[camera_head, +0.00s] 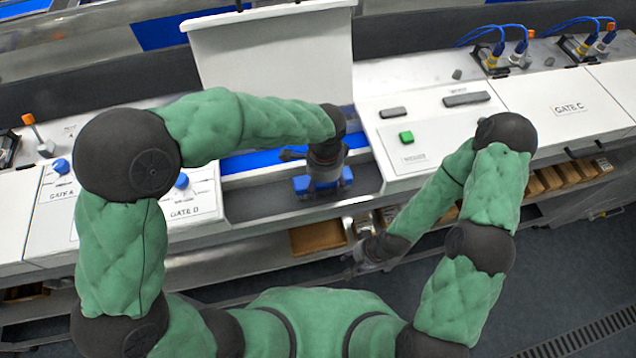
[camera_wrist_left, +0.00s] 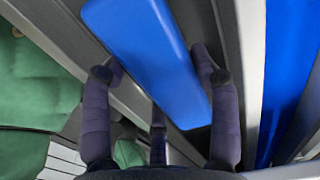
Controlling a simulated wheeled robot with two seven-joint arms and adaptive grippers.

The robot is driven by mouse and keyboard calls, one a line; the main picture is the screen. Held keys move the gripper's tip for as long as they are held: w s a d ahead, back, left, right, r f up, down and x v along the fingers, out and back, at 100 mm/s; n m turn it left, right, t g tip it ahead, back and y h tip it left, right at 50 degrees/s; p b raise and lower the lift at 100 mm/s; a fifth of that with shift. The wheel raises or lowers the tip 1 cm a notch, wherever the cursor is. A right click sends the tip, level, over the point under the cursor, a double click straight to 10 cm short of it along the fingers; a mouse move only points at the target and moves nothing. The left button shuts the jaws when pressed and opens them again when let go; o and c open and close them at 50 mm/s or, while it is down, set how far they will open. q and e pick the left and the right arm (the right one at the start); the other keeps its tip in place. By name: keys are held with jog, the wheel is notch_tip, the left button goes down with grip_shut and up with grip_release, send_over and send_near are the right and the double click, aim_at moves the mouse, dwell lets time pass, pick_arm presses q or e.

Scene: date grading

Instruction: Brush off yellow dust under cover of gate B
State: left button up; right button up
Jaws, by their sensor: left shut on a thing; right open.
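My left gripper (camera_head: 322,178) is shut on a blue block-shaped thing (camera_head: 346,177), perhaps a brush; no bristles show. In the left wrist view the blue thing (camera_wrist_left: 150,55) lies between the fingers (camera_wrist_left: 160,85). The gripper is over the open channel below a large raised white cover (camera_head: 270,62). A label reading GATE B or GATE D (camera_head: 185,212) is on the panel left of the channel; its letter is unclear. I cannot make out yellow dust. My right gripper (camera_head: 368,258) is open, low in front of the bench, small and partly hard to see.
A blue strip (camera_head: 250,160) runs along the channel behind the left gripper. A panel with a green button (camera_head: 406,137) is to the right, and a GATE C cover (camera_head: 555,105) lies closed further right. Blue knobs (camera_head: 62,166) are at left. Shelves with brown boxes (camera_head: 318,237) are below.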

aim_at(302, 186)
pick_arm(q)
jog(key=shift+s+a+f, duration=0.1)
jog(key=shift+s+a, duration=0.15)
jog(key=shift+a, duration=0.65)
jog(key=shift+s+a, duration=0.3)
jog(key=shift+a, duration=0.6)
jog(key=shift+s+a+f, duration=0.1)
jog(key=shift+s+a, duration=0.15)
jog(key=shift+a, duration=0.65)
jog(key=shift+s+a+r, duration=0.1)
jog(key=shift+s+a, duration=0.15)
jog(key=shift+a, duration=0.65)
jog(key=shift+s+a, duration=0.2)
jog(key=shift+a, duration=0.65)
jog(key=shift+s+a+r, duration=0.1)
jog(key=shift+s+a, duration=0.15)
jog(key=shift+a, duration=0.65)
notch_tip(302, 186, up, 12)
jog(key=p, duration=0.9)
jog(key=shift+f, duration=0.1)
